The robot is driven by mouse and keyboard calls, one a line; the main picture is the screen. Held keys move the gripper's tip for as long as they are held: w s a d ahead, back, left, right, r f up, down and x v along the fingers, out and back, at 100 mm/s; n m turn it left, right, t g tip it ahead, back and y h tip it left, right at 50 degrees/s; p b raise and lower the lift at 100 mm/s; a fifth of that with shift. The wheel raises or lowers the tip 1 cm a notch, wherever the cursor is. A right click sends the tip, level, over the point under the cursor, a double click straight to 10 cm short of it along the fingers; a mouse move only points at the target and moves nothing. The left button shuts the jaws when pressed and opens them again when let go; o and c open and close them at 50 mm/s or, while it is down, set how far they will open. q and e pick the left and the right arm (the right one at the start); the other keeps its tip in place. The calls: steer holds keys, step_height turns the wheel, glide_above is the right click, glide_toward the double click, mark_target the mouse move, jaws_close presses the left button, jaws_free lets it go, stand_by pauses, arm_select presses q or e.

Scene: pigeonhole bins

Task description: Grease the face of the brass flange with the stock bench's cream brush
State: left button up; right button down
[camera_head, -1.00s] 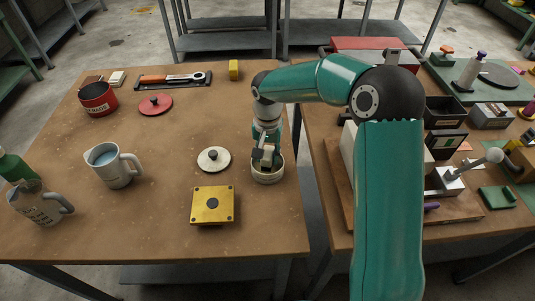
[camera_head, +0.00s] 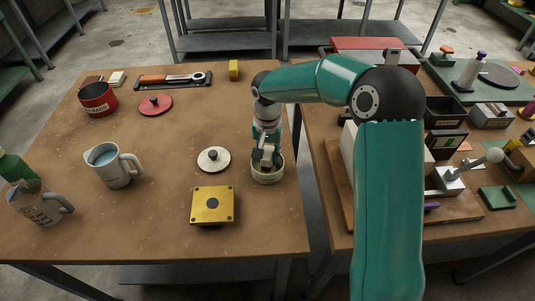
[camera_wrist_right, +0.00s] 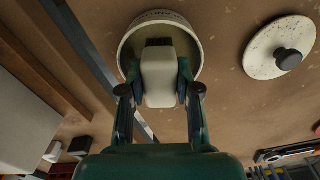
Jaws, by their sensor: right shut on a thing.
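The brass flange (camera_head: 212,204) is a square yellow plate with a dark centre hole and corner holes, lying on the near part of the left table. My right gripper (camera_head: 267,157) points down over a cream pot (camera_head: 267,175) right of the flange. In the right wrist view the gripper (camera_wrist_right: 160,88) is shut on the cream brush (camera_wrist_right: 165,75), a cream block with a dark edge at its far end. That end is at or inside the mouth of the pot (camera_wrist_right: 133,38); the exact depth is hidden. My left gripper is not in view.
A cream lid with a dark knob (camera_head: 213,159) lies left of the pot. Jugs (camera_head: 114,166), a red pot (camera_head: 97,99), a red lid (camera_head: 155,105) and a ratchet (camera_head: 184,79) stand farther left and back. A gap separates the left table from the crowded right bench (camera_head: 337,232).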

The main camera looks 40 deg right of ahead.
mark_target(267, 153)
steer(key=shift+r+p, duration=2.4)
steer(key=shift+r, duration=1.05)
